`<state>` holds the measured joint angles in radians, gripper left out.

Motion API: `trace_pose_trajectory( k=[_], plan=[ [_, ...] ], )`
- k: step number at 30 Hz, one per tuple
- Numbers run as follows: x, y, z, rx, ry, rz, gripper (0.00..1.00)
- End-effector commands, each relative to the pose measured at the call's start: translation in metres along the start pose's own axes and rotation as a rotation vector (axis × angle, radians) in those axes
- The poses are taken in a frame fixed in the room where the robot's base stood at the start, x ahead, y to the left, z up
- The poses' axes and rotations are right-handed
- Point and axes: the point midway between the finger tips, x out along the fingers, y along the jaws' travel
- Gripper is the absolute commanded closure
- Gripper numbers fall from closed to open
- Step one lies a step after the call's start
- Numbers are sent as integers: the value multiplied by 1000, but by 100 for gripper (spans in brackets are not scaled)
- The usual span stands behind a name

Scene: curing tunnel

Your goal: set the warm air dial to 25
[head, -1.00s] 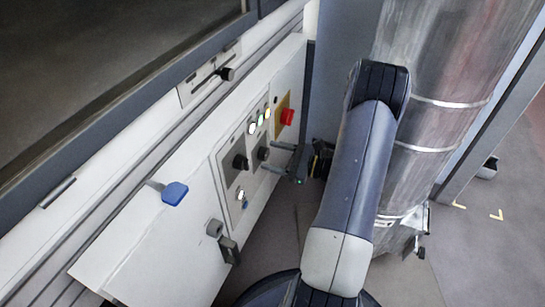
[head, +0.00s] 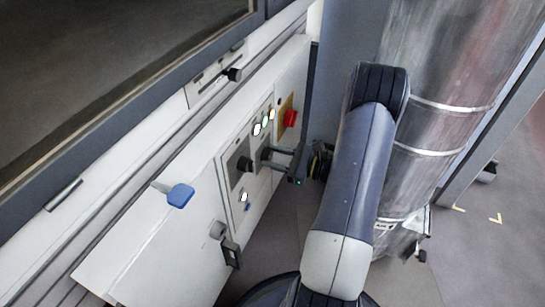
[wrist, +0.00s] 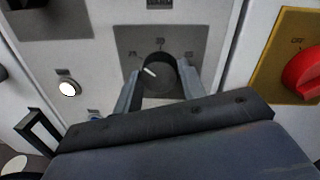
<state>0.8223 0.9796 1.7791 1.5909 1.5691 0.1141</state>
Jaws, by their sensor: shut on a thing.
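The warm air dial is a round black knob (wrist: 158,75) on a grey plate under a partly cut-off label. In the head view the dial (head: 265,154) sits on the control panel. My gripper (wrist: 160,84) has one finger on each side of the knob and is shut on it. It also shows in the head view (head: 272,158), reaching in from the right. The lower part of the knob is hidden behind my gripper.
A red switch on a yellow plate (wrist: 303,72) is right of the dial. A blue-handled lever (head: 180,195) sticks out of the cabinet. A large metal duct (head: 440,110) stands behind my arm.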

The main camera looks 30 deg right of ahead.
Motion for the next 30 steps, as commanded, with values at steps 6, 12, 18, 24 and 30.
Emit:
trace_pose_trajectory(
  k=[6, 12, 18, 24, 30],
  plan=[
    [-2, 2, -2, -89, 2, 4, 84],
    [-2, 1, 0, -178, 7, 6, 84],
    [-2, 1, 1, -179, 7, 6, 84],
    [-2, 1, 1, -178, 8, 6, 49],
    [-2, 1, 1, -179, 8, 5, 40]
  ],
)
